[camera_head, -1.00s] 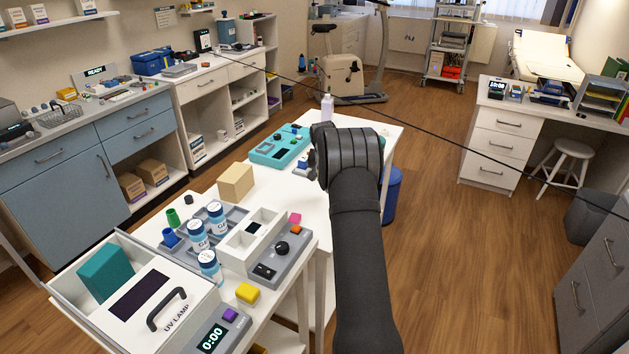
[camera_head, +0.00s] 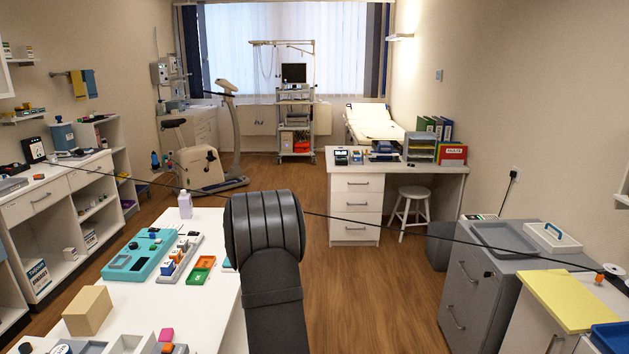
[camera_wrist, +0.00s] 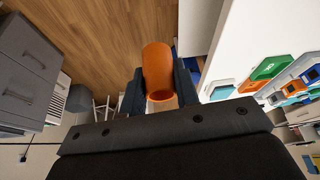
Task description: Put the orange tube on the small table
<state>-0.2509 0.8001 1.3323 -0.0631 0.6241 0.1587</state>
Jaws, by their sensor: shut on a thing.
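The orange tube (camera_wrist: 158,64) shows in the wrist view as a hollow cylinder with its open end toward the camera. My gripper (camera_wrist: 159,90) is shut on it, with one dark finger on each side. The tube is off any surface, with wooden floor behind it. In the head view my arm hides the gripper and the tube. A white table (camera_head: 211,318) lies left of my arm in the head view, and its white top (camera_wrist: 240,45) shows right of the tube in the wrist view. I cannot tell whether it is the small table.
A teal device (camera_head: 138,254), small coloured trays (camera_head: 201,269), a bottle (camera_head: 185,204) and a cardboard box (camera_head: 88,310) stand on the white table. A thin black cable (camera_head: 400,220) crosses the head view. A grey cabinet (camera_head: 470,285) stands right. Open floor (camera_head: 370,290) lies between.

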